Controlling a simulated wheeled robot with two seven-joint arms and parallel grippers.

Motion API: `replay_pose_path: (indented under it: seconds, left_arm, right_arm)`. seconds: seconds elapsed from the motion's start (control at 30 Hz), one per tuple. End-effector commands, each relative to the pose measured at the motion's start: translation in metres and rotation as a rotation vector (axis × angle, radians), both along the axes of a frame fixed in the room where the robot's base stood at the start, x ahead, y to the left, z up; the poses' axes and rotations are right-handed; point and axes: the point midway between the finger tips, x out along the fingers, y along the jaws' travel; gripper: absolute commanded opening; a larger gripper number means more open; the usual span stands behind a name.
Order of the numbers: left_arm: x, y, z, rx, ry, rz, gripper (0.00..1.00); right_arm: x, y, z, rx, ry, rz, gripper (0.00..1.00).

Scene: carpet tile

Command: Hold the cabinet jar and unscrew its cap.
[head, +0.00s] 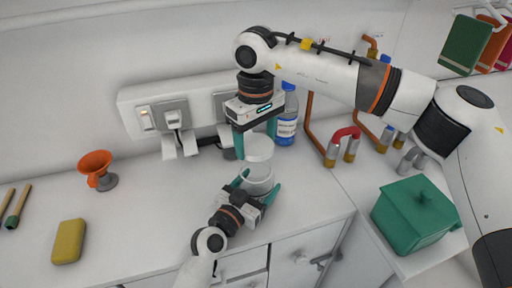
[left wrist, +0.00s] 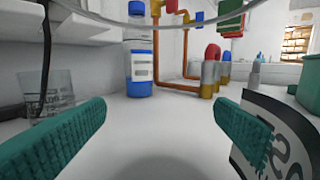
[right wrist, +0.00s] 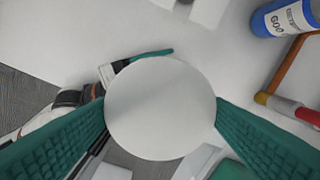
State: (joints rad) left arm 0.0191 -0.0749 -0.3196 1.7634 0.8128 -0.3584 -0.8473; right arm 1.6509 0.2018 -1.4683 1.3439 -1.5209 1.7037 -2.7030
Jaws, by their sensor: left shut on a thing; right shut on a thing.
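In the left wrist view, part of the jar's label (left wrist: 275,135) shows beside the right finger. My right gripper (head: 255,143) points down from above, shut on the cap. The round cap fills the middle between its fingers in the right wrist view (right wrist: 160,108).
A blue-capped bottle (head: 287,115) stands close behind the jar. Copper pipes (head: 320,130) and a green lidded box (head: 415,215) are to the right. An orange funnel (head: 96,165) and a yellow sponge (head: 69,241) lie left. The counter between sponge and jar is clear.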

Motion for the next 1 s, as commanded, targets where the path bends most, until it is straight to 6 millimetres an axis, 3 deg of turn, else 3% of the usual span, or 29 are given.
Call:
replay_pose_path:
  seconds: [0.2, 0.23, 0.37, 0.67, 1.0]
  left_arm:
    - [0.000, 0.000, -0.001, 0.001, 0.001, 0.000, 0.14]
    - [0.000, 0.000, -0.001, 0.001, 0.001, 0.000, 0.81]
    - [0.000, 0.000, 0.000, 0.001, 0.001, 0.000, 1.00]
    - [-0.004, 0.003, -0.001, 0.001, 0.000, 0.001, 1.00]
    - [-0.058, 0.038, -0.004, 0.004, 0.002, -0.001, 1.00]
  right_arm:
    - [0.000, 0.000, 0.002, -0.001, 0.001, 0.000, 0.44]
    - [0.000, 0.000, 0.002, -0.001, 0.001, 0.000, 0.44]
    - [0.000, 0.000, 0.002, -0.001, 0.001, 0.000, 0.44]
    - [0.000, 0.000, 0.001, -0.001, 0.001, -0.001, 0.44]
    - [0.000, 0.000, -0.010, -0.001, 0.001, -0.001, 0.44]
